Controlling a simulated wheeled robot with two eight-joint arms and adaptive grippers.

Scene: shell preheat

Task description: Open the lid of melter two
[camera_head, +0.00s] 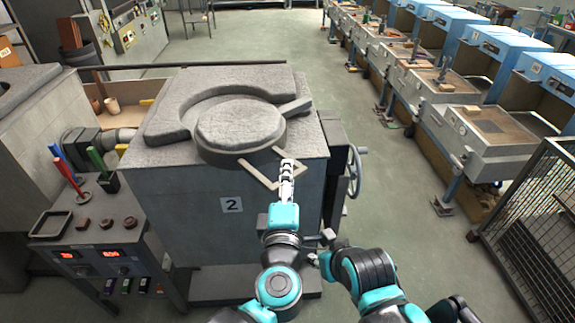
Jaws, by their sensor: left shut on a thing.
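Melter two is the grey block furnace (200,235) with a "2" plate (231,205) on its front, in the middle of the head view. Its thick round grey lid (240,122) lies at the front of the top, inside a raised horseshoe-shaped rim (175,105). A pale angled handle (258,176) sticks out at the lid's front right. My left gripper (287,168) is shut on this handle, in front of the melter. My right arm is at the lower right; its gripper (322,245) is small and dark near the melter's front right corner, and its fingers are unclear.
A handwheel (354,172) stands out from the melter's right side. A control stand (105,235) with tools and displays is at the left. A mesh fence (530,215) and a row of blue machines (475,55) line the right. The floor between is clear.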

